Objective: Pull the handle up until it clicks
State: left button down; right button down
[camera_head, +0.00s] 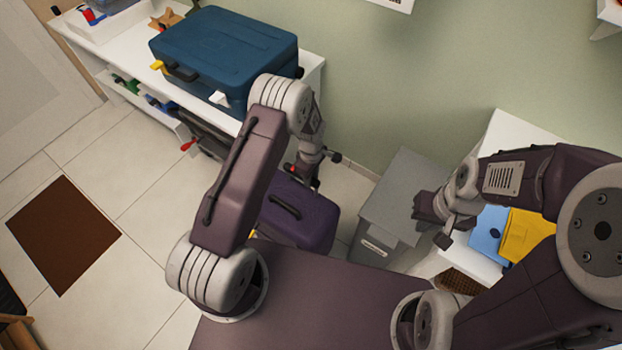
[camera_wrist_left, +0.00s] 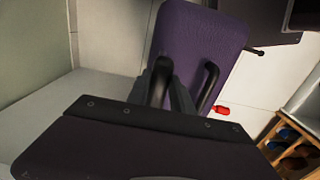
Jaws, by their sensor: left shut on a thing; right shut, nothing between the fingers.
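A purple suitcase (camera_head: 310,219) stands on the floor below my left arm, with a black side handle (camera_head: 285,206) on its face. In the left wrist view the suitcase (camera_wrist_left: 193,50) fills the upper middle, and the side handle (camera_wrist_left: 208,88) shows clear of the fingers. My left gripper (camera_head: 308,178) is at the suitcase's top end. In the left wrist view its fingers (camera_wrist_left: 168,92) are shut on a black handle (camera_wrist_left: 160,77) at that end; its grip is partly hidden by the gripper's body. My right gripper (camera_head: 432,212) is shut and empty, over a grey bin.
A white shelf unit (camera_head: 310,75) with a blue suitcase (camera_head: 222,52) stands at the upper left. The grey bin (camera_head: 393,190) stands to the right of the purple suitcase, near the wall. Folded blue (camera_head: 488,232) and yellow (camera_head: 527,233) items lie further right. The left floor is open around a brown mat (camera_head: 62,236).

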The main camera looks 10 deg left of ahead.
pick_arm(q)
notch_tip(320, 180, up, 26)
jog(key=p, duration=1.6)
jog(key=shift+w, duration=0.3)
jog(key=shift+r, duration=0.15)
jog(key=c, duration=1.4)
grip_release()
jog(key=shift+c, duration=0.2)
jog(key=o, duration=0.3)
jog(key=shift+s, duration=0.25)
